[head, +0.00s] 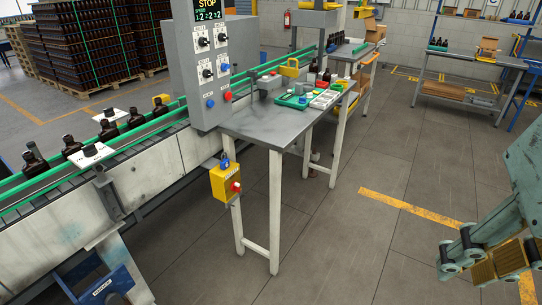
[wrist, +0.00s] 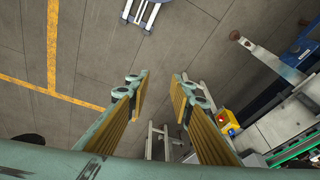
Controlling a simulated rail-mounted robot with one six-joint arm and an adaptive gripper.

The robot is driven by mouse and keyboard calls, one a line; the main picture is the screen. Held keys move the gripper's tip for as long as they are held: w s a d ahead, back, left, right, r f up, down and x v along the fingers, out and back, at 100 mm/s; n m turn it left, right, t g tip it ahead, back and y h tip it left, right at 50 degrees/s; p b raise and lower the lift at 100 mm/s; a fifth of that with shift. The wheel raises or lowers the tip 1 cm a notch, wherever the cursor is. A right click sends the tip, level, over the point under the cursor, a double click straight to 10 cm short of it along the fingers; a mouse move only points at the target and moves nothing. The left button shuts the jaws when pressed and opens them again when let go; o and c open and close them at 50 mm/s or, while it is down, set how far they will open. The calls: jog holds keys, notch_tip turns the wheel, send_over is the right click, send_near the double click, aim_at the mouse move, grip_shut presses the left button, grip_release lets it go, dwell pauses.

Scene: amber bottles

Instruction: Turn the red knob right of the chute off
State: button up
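A red knob (head: 236,187) sits on the front of a yellow box (head: 218,186). The box hangs below the grey control panel, beside the left front leg of the grey table. A blue part (head: 225,163) tops the box. The yellow box (wrist: 227,119) also shows small at the right of the wrist view, with the red knob's setting too small to tell. I cannot tell for sure which part is the chute. My gripper (head: 460,255) is at the lower right, well away from the box. In the wrist view my gripper (wrist: 161,79) is open and empty.
A conveyor (head: 60,236) with green rails and dark bottles runs along the left. The control panel (head: 196,70) carries several knobs and buttons, including another red one. The grey table (head: 262,122) holds trays and bottles. The floor (head: 350,245) between my gripper and the table is clear.

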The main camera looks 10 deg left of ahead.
jog(key=w+a+f+m+g+y+p, duration=0.25)
jog(key=w+a+y, duration=0.25)
jog(key=w+a, duration=0.9)
jog(key=w+a+f+m+g+y+p, duration=0.25)
jog(key=w+a+m+g+y, duration=0.2)
jog(key=w+a, duration=1)
jog(key=w+a+f+m+t+y+p, duration=0.1)
jog(key=w+a+f+m+y, duration=0.1)
jog(key=w+a+f, duration=0.5)
jog(key=w+a+f+m+y+p, duration=0.25)
jog(key=w+f, duration=0.25)
jog(key=w, duration=0.5)
jog(key=w+a+f+m+t+y, duration=0.2)
jog(key=w+f+m+t, duration=0.15)
jog(key=w+f, duration=0.45)
jog(key=m+t+p, duration=0.3)
jog(key=m+t, duration=0.2)
jog(key=m, duration=0.2)
send_near(239, 186)
jog(key=v, duration=0.5)
jog(key=shift+s+d+f, duration=0.1)
jog(key=shift+d+f, duration=0.1)
jog(key=shift+f, duration=0.25)
jog(key=shift+a, duration=0.1)
jog(key=shift+r+b+x, duration=0.1)
jog(key=shift+b+x, duration=0.15)
jog(key=shift+x, duration=3.15)
jog(key=shift+r+b+x, duration=0.15)
jog(key=shift+b+x, duration=0.1)
jog(key=shift+x, duration=3.2)
